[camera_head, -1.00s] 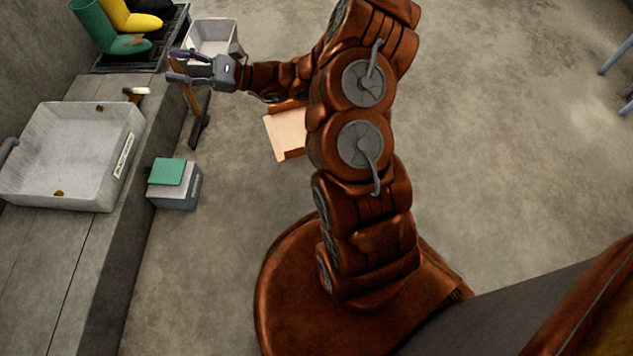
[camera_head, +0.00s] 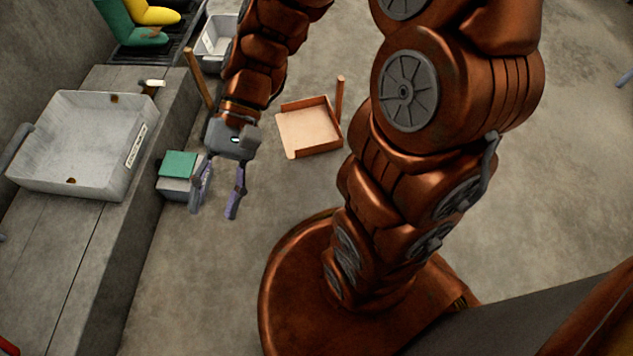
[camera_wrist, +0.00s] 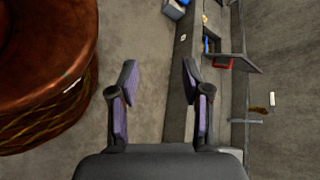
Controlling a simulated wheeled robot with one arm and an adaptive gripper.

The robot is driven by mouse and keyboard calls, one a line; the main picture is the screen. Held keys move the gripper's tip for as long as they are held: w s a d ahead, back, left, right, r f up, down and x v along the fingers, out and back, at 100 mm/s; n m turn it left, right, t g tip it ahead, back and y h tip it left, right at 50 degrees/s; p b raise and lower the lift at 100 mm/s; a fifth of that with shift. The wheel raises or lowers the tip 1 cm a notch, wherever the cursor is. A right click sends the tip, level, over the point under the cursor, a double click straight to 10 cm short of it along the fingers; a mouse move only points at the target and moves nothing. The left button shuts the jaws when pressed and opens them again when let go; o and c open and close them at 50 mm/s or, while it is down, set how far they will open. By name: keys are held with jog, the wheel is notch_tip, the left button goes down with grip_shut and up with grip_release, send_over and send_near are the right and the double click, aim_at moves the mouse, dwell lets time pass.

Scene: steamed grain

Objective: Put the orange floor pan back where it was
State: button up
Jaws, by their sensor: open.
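The orange floor pan (camera_head: 309,130) lies on the concrete floor, its flat plate facing up and low walls at its back and right. Its upright handle (camera_head: 340,97) stands at its right back corner. My gripper (camera_head: 219,200) is open and empty, pointing down the picture, to the left of the pan and in front of it. The gripper shows beside the grey box with a green top (camera_head: 179,176). In the wrist view the open fingers (camera_wrist: 157,85) have bare floor between them, and the pan is not in that view.
A raised ledge (camera_head: 50,245) runs along the left with a large grey tub (camera_head: 75,150) on it. A wooden handle (camera_head: 198,78) stands near a white bin (camera_head: 213,42) at the back. Boots (camera_head: 130,22) stand on a dark rack. Floor to the right is clear.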

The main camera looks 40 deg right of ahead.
jog(key=s+d+f+n+t+h, duration=0.1)
jog(key=s+d+h, duration=0.2)
jog(key=d, duration=0.5)
jog(key=s+d+f+n+t+h, duration=0.1)
jog(key=s+d+t+h, duration=0.1)
jog(key=s+d+h, duration=0.2)
jog(key=d+h, duration=0.2)
jog(key=d, duration=0.2)
jog(key=shift+n+h, duration=0.3)
jog(key=shift+n, duration=0.1)
